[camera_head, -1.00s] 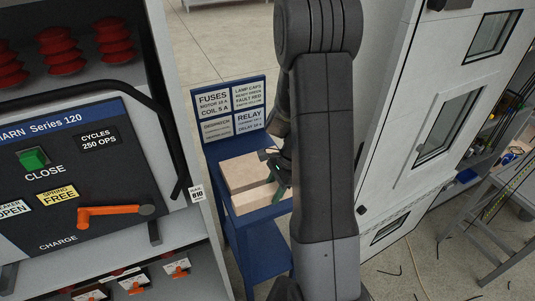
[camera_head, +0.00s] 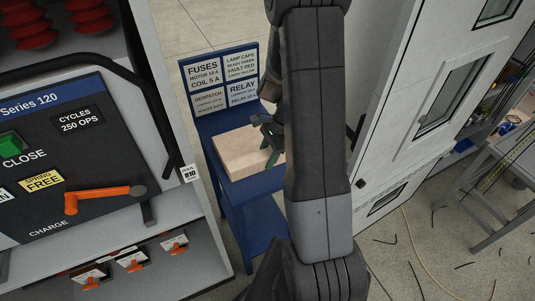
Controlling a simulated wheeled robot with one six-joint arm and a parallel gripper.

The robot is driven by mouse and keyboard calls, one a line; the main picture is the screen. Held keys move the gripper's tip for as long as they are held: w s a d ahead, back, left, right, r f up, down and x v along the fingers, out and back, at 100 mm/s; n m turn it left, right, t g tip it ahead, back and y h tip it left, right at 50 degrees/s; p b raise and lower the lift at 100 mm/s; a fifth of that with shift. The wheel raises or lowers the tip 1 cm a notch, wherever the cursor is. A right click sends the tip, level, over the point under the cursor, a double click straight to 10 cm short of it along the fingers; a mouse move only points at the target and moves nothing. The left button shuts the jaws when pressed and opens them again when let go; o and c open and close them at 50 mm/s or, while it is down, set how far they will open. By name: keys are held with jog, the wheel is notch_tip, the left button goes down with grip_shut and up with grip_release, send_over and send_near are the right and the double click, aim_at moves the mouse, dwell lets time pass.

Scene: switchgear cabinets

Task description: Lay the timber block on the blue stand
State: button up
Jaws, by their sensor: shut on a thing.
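The timber block (camera_head: 238,152) is a pale, box-shaped piece over the top of the blue stand (camera_head: 253,230). I cannot tell whether its underside rests on the stand's top or sits just above it. My gripper (camera_head: 271,157) is at the block's right end, with dark green fingers shut on it. My arm hides the block's far right end and the right side of the stand.
A sign panel (camera_head: 222,85) stands upright at the stand's back edge. A switchgear cabinet (camera_head: 95,150) with an orange handle (camera_head: 103,195) is close on the left. A pale cabinet (camera_head: 425,95) and a grey cart (camera_head: 500,185) are on the right. Thin dark pieces lie on the floor.

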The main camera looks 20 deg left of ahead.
jog(key=shift+f+b, duration=2.05)
jog(key=shift+f, duration=1.2)
jog(key=shift+f+b, duration=0.45)
jog(key=shift+f, duration=0.15)
jog(key=o, duration=1.3)
jog(key=v, duration=1.4)
jog(key=shift+s+f, duration=0.1)
jog(key=shift+f, duration=0.1)
jog(key=x, duration=1.3)
jog(key=shift+a+f, duration=0.1)
